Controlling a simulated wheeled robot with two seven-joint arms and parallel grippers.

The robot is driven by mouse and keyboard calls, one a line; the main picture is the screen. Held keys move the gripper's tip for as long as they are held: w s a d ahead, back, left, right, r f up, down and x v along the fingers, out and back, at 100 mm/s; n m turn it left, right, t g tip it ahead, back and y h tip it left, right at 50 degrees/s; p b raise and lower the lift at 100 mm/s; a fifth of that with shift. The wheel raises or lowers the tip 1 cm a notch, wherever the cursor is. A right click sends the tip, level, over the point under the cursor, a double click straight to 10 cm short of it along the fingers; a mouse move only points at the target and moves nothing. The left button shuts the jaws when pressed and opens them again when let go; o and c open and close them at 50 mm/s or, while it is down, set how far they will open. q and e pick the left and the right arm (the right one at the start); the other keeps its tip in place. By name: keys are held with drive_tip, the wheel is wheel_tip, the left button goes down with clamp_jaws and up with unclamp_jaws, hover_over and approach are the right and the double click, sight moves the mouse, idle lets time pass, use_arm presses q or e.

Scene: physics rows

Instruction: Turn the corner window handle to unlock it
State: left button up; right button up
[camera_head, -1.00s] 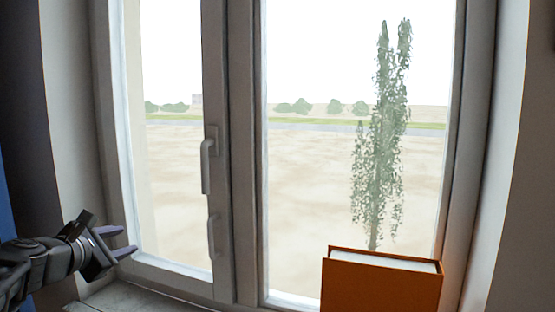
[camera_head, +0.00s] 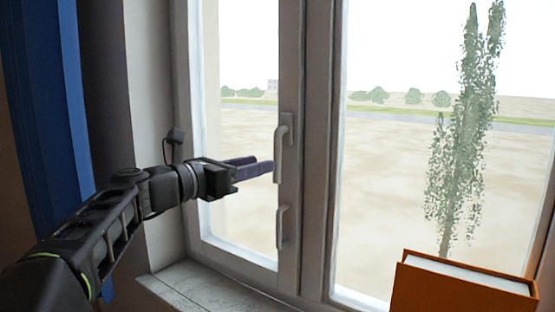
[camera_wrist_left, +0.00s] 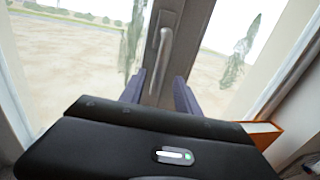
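The window handle (camera_head: 279,152) is a grey lever on the window's middle upright, its grip hanging down from its mount. A second grey pull (camera_head: 281,228) sits below it on the same upright. My left gripper (camera_head: 266,166) reaches in from the left with its fingers level, tips close beside the upper handle's grip. My right gripper is out of view.
An orange book (camera_head: 462,285) stands at the lower right by the window. The pale sill (camera_head: 205,288) is bare at the lower left. A blue curtain-like panel (camera_head: 45,110) hangs at the far left. The window sashes appear closed.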

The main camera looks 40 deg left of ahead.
sight(277, 160)
use_arm(q)
drive_tip(key=w, duration=0.2)
drive_tip(key=w+p, duration=0.1)
drive_tip(key=w, duration=0.1)
drive_tip(key=w+d, duration=0.1)
drive_tip(key=w, duration=0.2)
drive_tip(key=shift+p, duration=0.35)
drive_tip(key=shift+s, duration=0.1)
drive_tip(key=shift+c, duration=0.5)
clamp_jaws()
idle(0.4)
